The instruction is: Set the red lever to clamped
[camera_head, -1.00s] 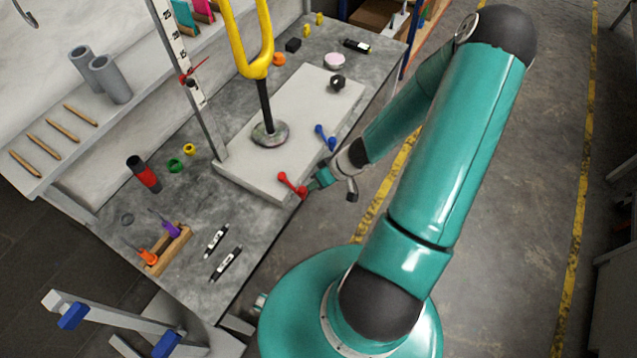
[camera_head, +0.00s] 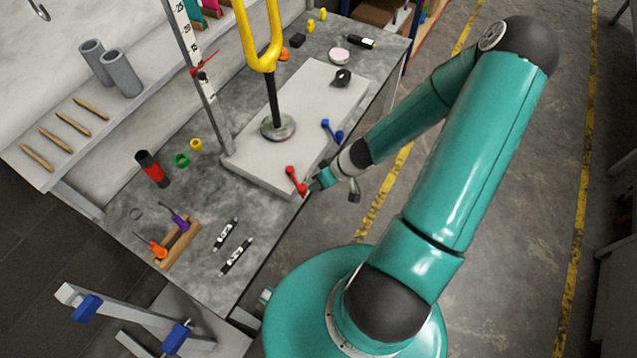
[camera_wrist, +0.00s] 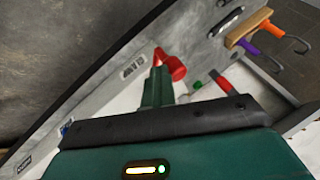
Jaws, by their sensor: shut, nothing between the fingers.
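The red lever (camera_head: 296,180) sits at the near right corner of the pale plate (camera_head: 240,173) on the workbench. It slants from upper left to lower right. In the wrist view the red lever (camera_wrist: 171,66) shows just beyond my fingertips. My gripper (camera_head: 316,184) is shut and empty, at the bench's right edge, close against the lever's lower right end. In the wrist view my gripper (camera_wrist: 157,88) has its fingers together, at or nearly at the red part; whether they touch I cannot tell. A small label (camera_wrist: 133,67) lies beside the lever, its text too small to read.
A blue lever (camera_head: 332,130) sits farther along the same plate edge. A yellow fork on a dark post (camera_head: 273,100) stands on the plate. Two markers (camera_head: 236,256) and a wooden tool holder (camera_head: 180,243) lie nearer on the bench. Floor to the right is clear.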

